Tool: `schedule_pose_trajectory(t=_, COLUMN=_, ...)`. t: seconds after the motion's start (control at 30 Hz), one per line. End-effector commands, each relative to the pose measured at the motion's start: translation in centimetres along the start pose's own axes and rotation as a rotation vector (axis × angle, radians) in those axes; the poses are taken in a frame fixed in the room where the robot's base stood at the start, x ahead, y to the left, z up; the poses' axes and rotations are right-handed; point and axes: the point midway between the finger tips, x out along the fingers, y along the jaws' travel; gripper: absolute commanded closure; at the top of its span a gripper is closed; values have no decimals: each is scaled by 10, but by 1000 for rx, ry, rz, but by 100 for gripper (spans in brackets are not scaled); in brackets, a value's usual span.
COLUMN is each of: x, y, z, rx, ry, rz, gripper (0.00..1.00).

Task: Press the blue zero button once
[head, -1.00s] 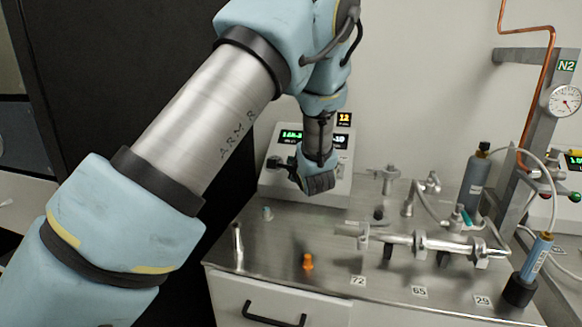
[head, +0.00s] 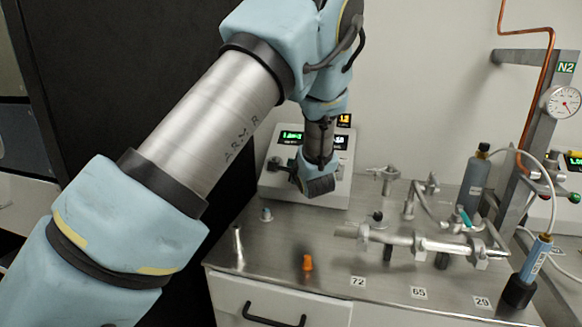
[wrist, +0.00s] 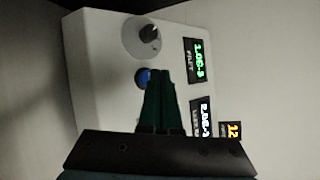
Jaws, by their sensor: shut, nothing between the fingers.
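The blue zero button (wrist: 143,77) is on the face of the white instrument box in the wrist view, just below the grey knob (wrist: 148,35). My gripper (wrist: 161,80) is shut and empty, and its fingertips lie over the panel just right of the button, partly covering it. I cannot tell whether the fingers touch the panel. In the head view my gripper (head: 318,185) is in front of the instrument box (head: 338,160), and my arm hides the button there.
Green displays (wrist: 198,60) and an orange display (head: 344,120) are on or beside the box. On the steel bench stand an orange fitting (head: 307,263), a metal cone (head: 238,245) and a pipe assembly (head: 425,243). A gauge (head: 563,101) hangs at right.

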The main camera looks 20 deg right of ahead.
Motion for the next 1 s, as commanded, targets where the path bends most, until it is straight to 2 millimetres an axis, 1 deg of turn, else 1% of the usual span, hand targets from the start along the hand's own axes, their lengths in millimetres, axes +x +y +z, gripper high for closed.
schedule_pose_trajectory(t=1.0, x=6, y=4, z=-4, rx=0, ry=0, rz=-1, gripper=100)
